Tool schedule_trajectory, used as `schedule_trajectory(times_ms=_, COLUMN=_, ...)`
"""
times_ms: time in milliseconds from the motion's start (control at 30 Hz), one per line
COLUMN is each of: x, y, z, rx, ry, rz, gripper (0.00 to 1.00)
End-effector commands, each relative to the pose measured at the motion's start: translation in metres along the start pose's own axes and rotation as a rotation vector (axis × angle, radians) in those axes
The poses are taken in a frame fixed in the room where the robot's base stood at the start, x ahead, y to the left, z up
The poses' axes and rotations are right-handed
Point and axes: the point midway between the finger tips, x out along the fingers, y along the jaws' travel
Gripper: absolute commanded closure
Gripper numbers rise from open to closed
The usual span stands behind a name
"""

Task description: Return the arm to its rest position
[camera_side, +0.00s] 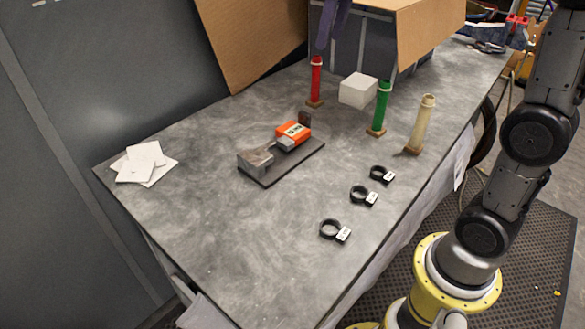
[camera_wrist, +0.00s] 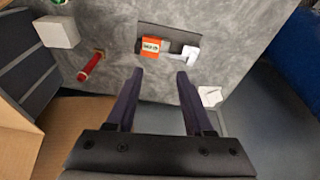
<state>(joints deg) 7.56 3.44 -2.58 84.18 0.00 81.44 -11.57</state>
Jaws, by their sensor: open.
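My gripper (camera_wrist: 160,74) is open and empty, with its two dark purple fingers apart in the wrist view. In the side view a finger of my gripper (camera_side: 331,22) hangs at the top edge, above the back of the table, and the rest of the hand is out of frame. My gripper appears clear of the red tube (camera_side: 316,82), which stands on a small brown base near it. No object is between the fingers.
The grey table (camera_side: 200,230) holds an orange box (camera_side: 293,134) on a dark plate, a white block (camera_side: 358,90), green (camera_side: 380,108) and cream (camera_side: 421,125) tubes, several black rings (camera_side: 363,195) and white papers (camera_side: 143,163). Cardboard (camera_side: 428,27) stands at the back.

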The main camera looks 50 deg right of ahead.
Motion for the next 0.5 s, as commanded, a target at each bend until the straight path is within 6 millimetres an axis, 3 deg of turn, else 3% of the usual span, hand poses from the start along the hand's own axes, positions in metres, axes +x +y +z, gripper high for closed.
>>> schedule_trajectory(times_ms=100, x=-0.017, y=-0.019, z=0.042, rx=-0.012, ry=0.056, rz=0.003, gripper=0.47)
schedule_trajectory(times_ms=267, x=-0.020, y=-0.039, z=0.099, rx=-0.018, ry=0.125, rz=0.003, gripper=0.47)
schedule_trajectory(times_ms=367, x=-0.011, y=-0.050, z=0.136, rx=-0.018, ry=0.166, rz=0.000, gripper=0.47)
schedule_trajectory(times_ms=500, x=0.015, y=-0.062, z=0.187, rx=-0.008, ry=0.217, rz=-0.007, gripper=0.47)
